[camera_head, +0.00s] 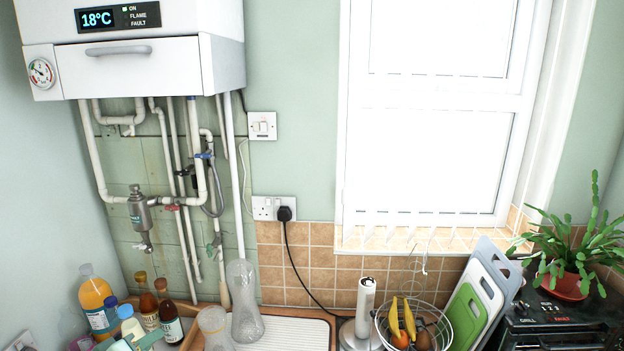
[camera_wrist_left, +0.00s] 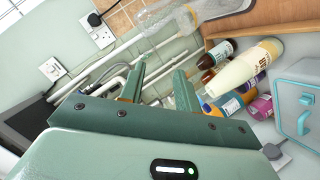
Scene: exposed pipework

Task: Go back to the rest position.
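My left gripper (camera_wrist_left: 160,76) shows in the left wrist view with its two green fingers apart and nothing held between them. In the head view only a small green part of the left gripper (camera_head: 146,341) shows at the bottom left edge, in front of the bottles. My right gripper is in neither view.
Several bottles (camera_head: 96,301) stand at the lower left, beside a clear carafe (camera_head: 246,300) and a white draining board (camera_head: 296,333). White pipes (camera_head: 190,180) run below the boiler (camera_head: 135,68). A wire fruit basket (camera_head: 440,318), chopping boards (camera_head: 484,292) and a potted plant (camera_head: 567,283) stand right.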

